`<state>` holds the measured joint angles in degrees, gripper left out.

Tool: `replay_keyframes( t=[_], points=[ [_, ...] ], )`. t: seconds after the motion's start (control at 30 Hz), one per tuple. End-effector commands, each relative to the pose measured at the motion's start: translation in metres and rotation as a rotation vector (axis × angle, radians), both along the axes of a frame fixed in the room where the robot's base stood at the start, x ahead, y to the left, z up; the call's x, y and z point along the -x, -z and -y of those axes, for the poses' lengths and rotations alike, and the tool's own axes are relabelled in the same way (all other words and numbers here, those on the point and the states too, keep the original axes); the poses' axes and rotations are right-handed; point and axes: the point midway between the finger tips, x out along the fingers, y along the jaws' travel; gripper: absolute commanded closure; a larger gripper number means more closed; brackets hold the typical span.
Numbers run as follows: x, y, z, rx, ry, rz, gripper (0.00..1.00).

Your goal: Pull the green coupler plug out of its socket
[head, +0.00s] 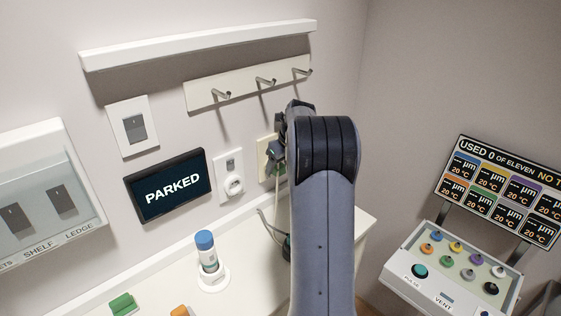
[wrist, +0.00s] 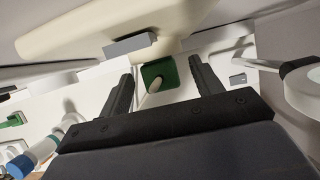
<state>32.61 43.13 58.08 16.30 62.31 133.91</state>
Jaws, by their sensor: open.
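The green coupler plug (wrist: 158,72) shows in the wrist view between my two fingers, with a pale cable end running from its face toward me. My gripper (wrist: 162,69) is open, with one finger on each side of the plug and visible gaps to both. In the head view only a small green part of the plug (head: 281,169) shows beside my gripper (head: 277,151), against a cream wall plate (head: 263,158). My arm hides most of that plate. The socket itself is hidden behind the plug, and I cannot tell how deep the plug sits.
A hook rail (head: 245,84) is above the plate. A white outlet (head: 229,178) and a PARKED screen (head: 170,186) are to the left. A blue-capped bottle (head: 207,250) and a green block (head: 122,303) stand on the ledge below. A button console (head: 455,270) is at right.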

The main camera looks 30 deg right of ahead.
Motion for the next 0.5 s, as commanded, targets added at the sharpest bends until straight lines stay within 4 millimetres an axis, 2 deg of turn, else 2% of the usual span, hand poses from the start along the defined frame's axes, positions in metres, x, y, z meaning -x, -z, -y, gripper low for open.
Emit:
replay_keyframes(
  t=[0.07, 0.5],
  points=[
    [0.0001, -0.0001, -0.0001, 0.0, 0.0, 0.0, 0.39],
    [0.0001, -0.0005, -0.0001, 0.0, 0.0, 0.0, 0.75]
  ],
)
